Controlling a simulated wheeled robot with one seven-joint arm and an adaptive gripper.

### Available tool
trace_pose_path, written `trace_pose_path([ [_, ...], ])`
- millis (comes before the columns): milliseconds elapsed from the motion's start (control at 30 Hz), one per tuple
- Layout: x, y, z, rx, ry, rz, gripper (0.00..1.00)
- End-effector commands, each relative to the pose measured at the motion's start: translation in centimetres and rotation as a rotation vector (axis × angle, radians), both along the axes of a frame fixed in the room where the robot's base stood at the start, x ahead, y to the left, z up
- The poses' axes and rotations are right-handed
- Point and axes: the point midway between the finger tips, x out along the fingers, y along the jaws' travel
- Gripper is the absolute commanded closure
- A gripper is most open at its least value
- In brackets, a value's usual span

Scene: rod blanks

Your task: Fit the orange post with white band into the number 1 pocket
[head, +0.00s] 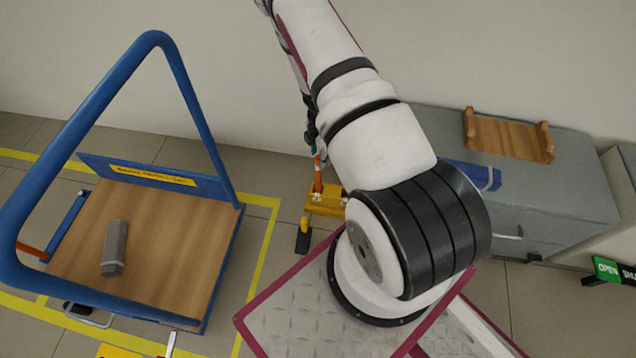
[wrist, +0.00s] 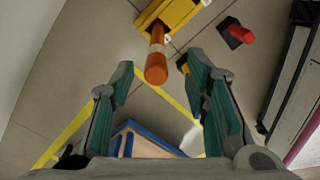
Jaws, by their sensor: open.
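The orange post with white band (head: 318,176) stands upright at the yellow fixture (head: 327,207), left of my arm in the head view. In the wrist view the post (wrist: 156,68) points toward the camera, with its white band farther down near the yellow block (wrist: 180,12). My gripper (wrist: 157,78) is open, with its green-padded fingers on either side of the post's near end. I cannot tell whether either pad touches it. In the head view the gripper is mostly hidden by my arm. I cannot make out a number 1 pocket.
A blue cart with a wooden deck (head: 170,230) stands at left, carrying a grey bar (head: 115,247). A grey cabinet (head: 570,190) at right holds a wooden tray (head: 508,138). A red post (wrist: 240,34) on a black base stands near the fixture.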

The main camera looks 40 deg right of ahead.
Motion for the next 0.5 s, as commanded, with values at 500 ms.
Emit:
trace_pose_path([
  [500,0.4,0.2,-4.9,0.000,0.000,-0.001,0.57],
])
